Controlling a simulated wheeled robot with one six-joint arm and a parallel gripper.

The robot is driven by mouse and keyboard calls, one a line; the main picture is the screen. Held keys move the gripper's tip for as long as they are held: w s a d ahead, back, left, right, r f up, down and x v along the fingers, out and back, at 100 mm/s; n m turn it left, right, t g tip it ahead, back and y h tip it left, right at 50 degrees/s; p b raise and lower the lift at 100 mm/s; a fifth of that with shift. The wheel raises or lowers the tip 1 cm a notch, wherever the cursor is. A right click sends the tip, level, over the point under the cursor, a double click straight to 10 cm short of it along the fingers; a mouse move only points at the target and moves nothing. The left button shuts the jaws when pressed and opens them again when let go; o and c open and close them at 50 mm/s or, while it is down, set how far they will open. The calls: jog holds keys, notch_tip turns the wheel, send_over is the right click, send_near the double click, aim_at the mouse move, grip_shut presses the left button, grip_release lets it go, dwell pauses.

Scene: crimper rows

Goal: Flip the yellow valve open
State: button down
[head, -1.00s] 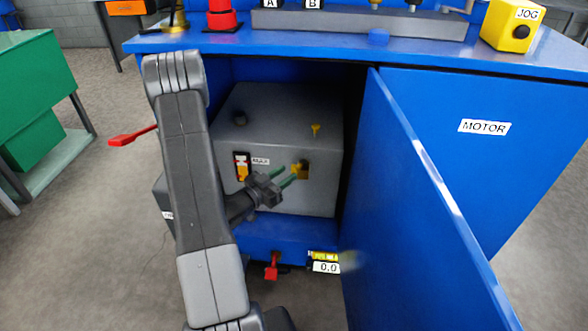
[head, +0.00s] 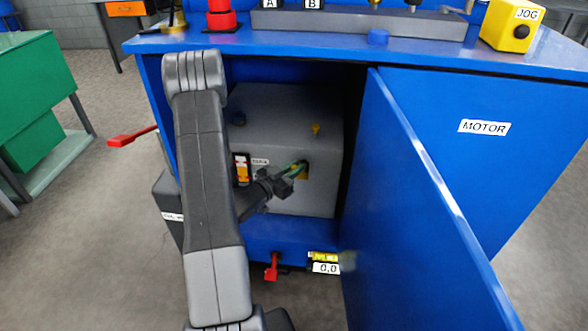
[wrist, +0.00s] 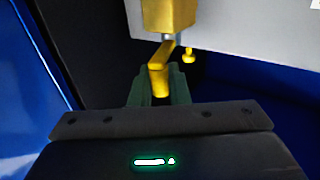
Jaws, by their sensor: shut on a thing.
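The yellow valve (head: 304,172) is on the front face of a grey box inside the open blue cabinet. In the head view it is partly hidden by my gripper (head: 297,168). In the wrist view the valve's yellow body (wrist: 168,14) is at the top, and its lever (wrist: 158,80) comes down from it. The green fingers of my gripper (wrist: 159,88) are shut on the lever's end, one on each side.
The open blue door (head: 420,200) stands just right of the grey box (head: 285,115). A small yellow fitting (head: 316,128) is on the box top. A red lever (head: 271,266) is below the cabinet floor, and another red lever (head: 131,137) sticks out at left.

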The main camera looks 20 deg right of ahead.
jog(key=shift+s+d+f+n+t+y+b, duration=0.25)
jog(key=shift+n+t+b, duration=0.25)
jog(key=shift+t+b, duration=0.3)
jog(key=n+t+y+b, duration=0.1)
jog(key=b, duration=0.1)
jog(key=d+n+t+y+b, duration=0.1)
jog(key=t, duration=0.1)
jog(key=s+n+t+y+b, duration=0.1)
jog(key=b, duration=0.1)
jog(key=shift+s+d+r+n+t+b, duration=0.1)
jog(key=shift+d+r+n+t+b, duration=0.05)
jog(key=shift+r+n+t+b, duration=0.15)
jog(key=c, duration=1.4)
grip_release()
jog(key=shift+c, duration=0.2)
jog(key=v, duration=1.3)
jog(key=shift+s+a, duration=0.25)
jog(key=shift+s, duration=0.1)
